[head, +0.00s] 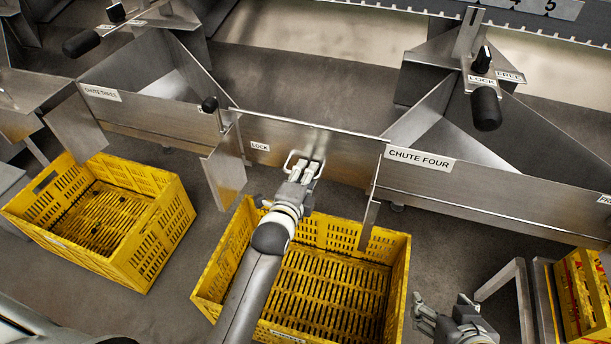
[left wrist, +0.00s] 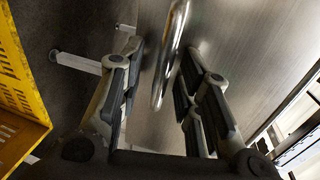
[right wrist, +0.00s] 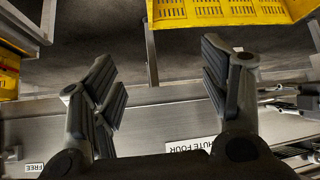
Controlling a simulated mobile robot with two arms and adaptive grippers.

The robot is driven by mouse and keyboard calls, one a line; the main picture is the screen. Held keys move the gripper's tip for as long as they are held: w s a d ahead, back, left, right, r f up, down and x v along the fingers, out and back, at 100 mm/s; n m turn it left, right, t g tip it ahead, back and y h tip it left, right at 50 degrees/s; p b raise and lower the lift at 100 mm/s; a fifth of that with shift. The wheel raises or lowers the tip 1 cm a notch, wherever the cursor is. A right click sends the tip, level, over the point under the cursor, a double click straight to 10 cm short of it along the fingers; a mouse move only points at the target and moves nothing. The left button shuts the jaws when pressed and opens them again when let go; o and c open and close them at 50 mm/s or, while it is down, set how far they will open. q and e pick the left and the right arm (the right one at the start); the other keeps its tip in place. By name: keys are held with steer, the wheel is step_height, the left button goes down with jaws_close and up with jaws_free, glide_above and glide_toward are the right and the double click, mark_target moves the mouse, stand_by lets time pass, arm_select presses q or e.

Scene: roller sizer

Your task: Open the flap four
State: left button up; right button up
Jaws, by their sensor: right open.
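The steel flap (head: 335,153) hangs upright to the left of the CHUTE FOUR sign (head: 419,158). A bent-rod handle (head: 293,156) stands out from its face. My left gripper (head: 307,172) is at the handle; in the left wrist view the rod handle (left wrist: 171,60) runs between its spread fingers (left wrist: 160,90), which do not clearly touch it. My right gripper (head: 430,312) is open and empty at the lower right of the head view, away from the flap; its spread fingers (right wrist: 165,88) also show in the right wrist view.
A yellow crate (head: 398,285) stands on the floor below the flap, and another yellow crate (head: 165,232) stands at the left. A black-knobbed lever (head: 487,108) sits by LOCK and FREE labels. A small black knob (head: 209,104) stands at the flap's left edge.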

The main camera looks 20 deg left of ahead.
arm_select(q)
jaws_close()
stand_by(0.5)
